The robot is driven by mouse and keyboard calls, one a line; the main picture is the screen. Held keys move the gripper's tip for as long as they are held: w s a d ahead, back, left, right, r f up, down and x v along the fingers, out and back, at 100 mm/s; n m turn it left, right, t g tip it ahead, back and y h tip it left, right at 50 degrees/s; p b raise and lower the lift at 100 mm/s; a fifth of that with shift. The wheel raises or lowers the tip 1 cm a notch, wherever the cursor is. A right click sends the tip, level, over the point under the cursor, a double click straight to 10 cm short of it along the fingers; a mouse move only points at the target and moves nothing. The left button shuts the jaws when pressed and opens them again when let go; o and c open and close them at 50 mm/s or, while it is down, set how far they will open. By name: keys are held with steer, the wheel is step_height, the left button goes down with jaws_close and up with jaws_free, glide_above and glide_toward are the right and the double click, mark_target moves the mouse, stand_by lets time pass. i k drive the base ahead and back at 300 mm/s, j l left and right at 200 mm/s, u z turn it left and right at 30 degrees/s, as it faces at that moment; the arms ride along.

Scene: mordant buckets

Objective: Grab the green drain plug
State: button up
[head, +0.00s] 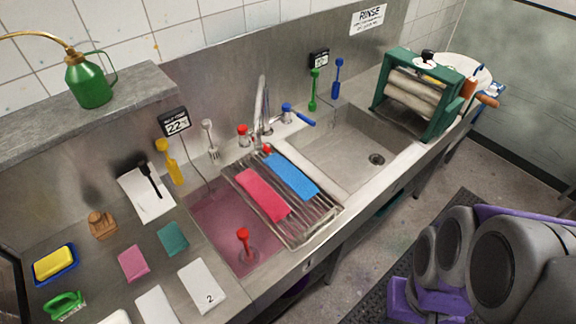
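A slim green upright piece with a knobbed top (313,90) stands or hangs at the back wall behind the right basin, and it may be the green drain plug. Its lower end is too small to make out well. A blue piece of similar shape (337,78) is just to its right. A red plug with an upright handle (243,246) sits in the pink liquid of the left basin. The right basin (340,150) looks empty, and its drain (377,159) is uncovered. My gripper does not show; only grey and purple parts of my own body appear at lower right.
A rack (318,214) with pink and blue cloths bridges the basins. The tap (262,105) stands behind it. A green-framed roller wringer (438,120) is at the right end. A green brush (65,304), sponge and cards lie on the left counter. Floor (365,255) is clear in front.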

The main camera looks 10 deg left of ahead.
mark_target(314, 73)
steer(key=i+l+u, duration=0.65)
steer(key=i+l, duration=0.4)
